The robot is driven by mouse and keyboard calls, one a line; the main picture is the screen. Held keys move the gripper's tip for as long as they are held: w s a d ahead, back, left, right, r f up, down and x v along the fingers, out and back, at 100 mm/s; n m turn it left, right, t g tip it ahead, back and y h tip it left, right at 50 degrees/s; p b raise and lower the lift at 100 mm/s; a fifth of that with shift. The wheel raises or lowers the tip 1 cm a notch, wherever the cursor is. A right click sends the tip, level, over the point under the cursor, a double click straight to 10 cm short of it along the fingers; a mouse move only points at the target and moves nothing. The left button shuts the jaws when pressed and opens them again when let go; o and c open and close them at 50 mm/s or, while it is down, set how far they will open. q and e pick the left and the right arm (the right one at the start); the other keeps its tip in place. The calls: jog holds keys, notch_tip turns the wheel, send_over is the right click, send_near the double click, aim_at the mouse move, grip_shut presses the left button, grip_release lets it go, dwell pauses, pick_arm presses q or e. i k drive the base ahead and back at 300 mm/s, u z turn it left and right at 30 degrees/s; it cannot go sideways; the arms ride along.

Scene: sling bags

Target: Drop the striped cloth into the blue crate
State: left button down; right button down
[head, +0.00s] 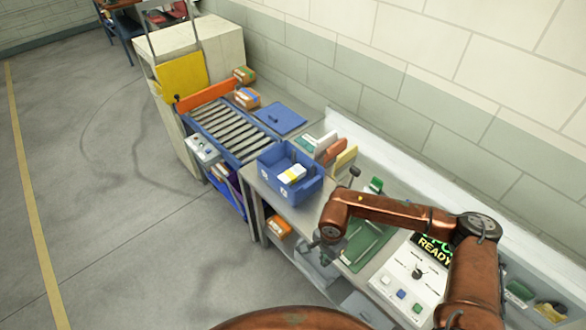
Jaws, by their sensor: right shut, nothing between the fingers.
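The blue crate (308,190) stands on the bench near the middle of the head view. A white and yellow item (292,174) and a small dark item lie inside it. I cannot make out a striped cloth anywhere in this view. My right gripper (328,258) is shut and empty, pointing down at the bench's front edge, in front of and to the right of the crate. It is small and partly dark against the bench. My left gripper is out of view.
A roller conveyor (222,128) and a blue clipboard (281,118) lie beyond the crate. Upright folders (334,150) stand behind it. A green mat (366,244) and a control panel (412,272) are to the right. An orange box (279,228) sits below the bench top.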

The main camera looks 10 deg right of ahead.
aim_at(277, 157)
jog(key=u, duration=0.05)
jog(key=i, duration=1.75)
